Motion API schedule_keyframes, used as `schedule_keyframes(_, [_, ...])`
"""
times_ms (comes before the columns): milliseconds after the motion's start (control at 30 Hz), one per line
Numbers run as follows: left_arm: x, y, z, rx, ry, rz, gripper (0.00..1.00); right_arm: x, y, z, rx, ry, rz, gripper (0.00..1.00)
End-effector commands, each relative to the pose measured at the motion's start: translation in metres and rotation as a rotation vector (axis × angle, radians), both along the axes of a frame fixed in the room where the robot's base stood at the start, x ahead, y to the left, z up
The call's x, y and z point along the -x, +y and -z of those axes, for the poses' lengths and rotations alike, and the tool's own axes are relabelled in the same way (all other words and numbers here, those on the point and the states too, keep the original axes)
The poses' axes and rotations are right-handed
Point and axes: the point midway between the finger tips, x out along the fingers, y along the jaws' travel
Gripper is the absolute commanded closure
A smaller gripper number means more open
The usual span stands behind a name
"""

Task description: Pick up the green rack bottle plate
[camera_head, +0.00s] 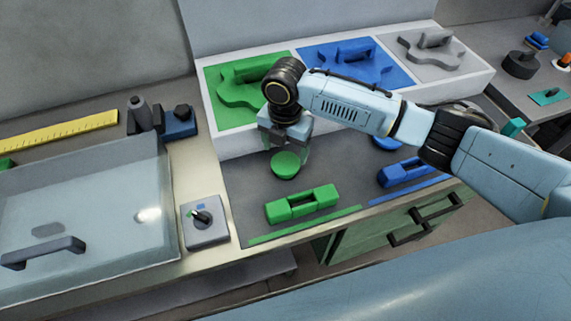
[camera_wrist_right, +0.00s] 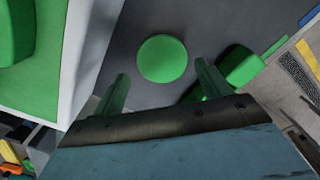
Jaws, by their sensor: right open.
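A green lobed plate with a raised grip (camera_head: 238,92) lies in the green section of a long white tray (camera_head: 228,146). Part of that green piece shows at the left of the wrist view (camera_wrist_right: 14,38). A green round piece (camera_head: 285,165) stands on the dark mat in front of the tray, and it also shows in the wrist view (camera_wrist_right: 162,58). I cannot tell which green piece is the rack bottle plate. My right gripper (camera_head: 287,150) is open, pointing down just above the round piece. In the wrist view its fingers (camera_wrist_right: 163,88) are apart with nothing between them. My left gripper is out of view.
A green block (camera_head: 302,203) lies on the mat (camera_head: 240,190) nearer the front, with a blue block (camera_head: 405,172) to its right. Blue (camera_head: 347,62) and grey (camera_head: 432,50) plates fill the tray's other sections. A switch box (camera_head: 205,221) and clear-lidded box (camera_head: 85,215) stand left.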

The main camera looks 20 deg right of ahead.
Motion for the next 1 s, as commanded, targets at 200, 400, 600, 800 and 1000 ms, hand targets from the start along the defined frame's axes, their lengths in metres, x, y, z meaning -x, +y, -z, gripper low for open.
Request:
schedule_keyframes(200, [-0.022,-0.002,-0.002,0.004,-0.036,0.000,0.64,0.005,0.000,0.032,0.002,0.004,0.000,0.24])
schedule_keyframes(400, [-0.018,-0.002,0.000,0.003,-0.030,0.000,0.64,0.004,0.000,0.050,0.001,0.000,0.000,0.24])
schedule_keyframes(600, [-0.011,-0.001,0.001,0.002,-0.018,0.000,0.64,0.004,0.000,0.050,0.001,-0.001,0.000,0.24])
schedule_keyframes(800, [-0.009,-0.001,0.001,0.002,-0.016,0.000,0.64,0.004,0.000,0.050,0.001,-0.001,0.000,0.47])
schedule_keyframes(1000, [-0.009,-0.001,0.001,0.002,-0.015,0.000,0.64,0.004,0.000,0.049,0.001,-0.001,0.000,0.57])
